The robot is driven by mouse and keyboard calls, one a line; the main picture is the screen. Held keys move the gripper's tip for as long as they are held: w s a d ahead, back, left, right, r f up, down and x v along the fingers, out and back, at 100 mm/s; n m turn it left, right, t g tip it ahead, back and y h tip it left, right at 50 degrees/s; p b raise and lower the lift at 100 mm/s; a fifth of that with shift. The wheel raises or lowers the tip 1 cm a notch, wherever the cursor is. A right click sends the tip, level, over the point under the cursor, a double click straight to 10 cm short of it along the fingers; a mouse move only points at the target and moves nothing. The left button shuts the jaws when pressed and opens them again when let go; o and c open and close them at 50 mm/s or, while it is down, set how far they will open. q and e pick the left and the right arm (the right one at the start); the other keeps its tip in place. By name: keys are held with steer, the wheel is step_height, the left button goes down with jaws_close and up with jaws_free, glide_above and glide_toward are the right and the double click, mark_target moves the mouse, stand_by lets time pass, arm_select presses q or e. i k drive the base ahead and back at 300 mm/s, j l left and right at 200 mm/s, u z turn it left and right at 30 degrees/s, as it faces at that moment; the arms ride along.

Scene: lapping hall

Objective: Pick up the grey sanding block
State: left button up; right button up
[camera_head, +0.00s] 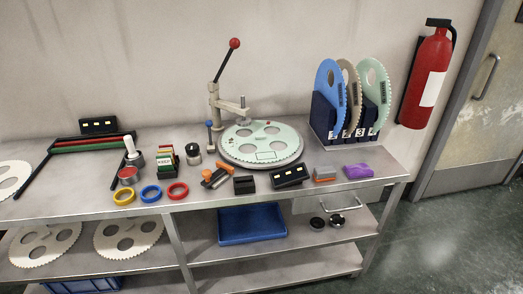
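A small grey block with an orange layer (325,173), which looks like the grey sanding block, lies near the front edge of the metal bench (80,205), right of centre. It sits between a black box with pale markings (289,177) on its left and a purple block (358,171) on its right, with small gaps to both. Nothing covers it from above. Neither of my grippers is in the head view.
A round pale-green plate (262,156) with a red-knobbed lever (233,44) stands behind. A rack of upright discs (330,133) is behind the block. A black block (244,185), orange-handled tool (215,178) and coloured rings (151,193) lie left.

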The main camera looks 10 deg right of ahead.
mark_target(328, 172)
steer(key=i+l+u, duration=0.25)
steer(key=l, duration=0.45)
steer(key=l+u, duration=0.3)
steer(key=l, duration=0.45)
steer(key=k, duration=0.05)
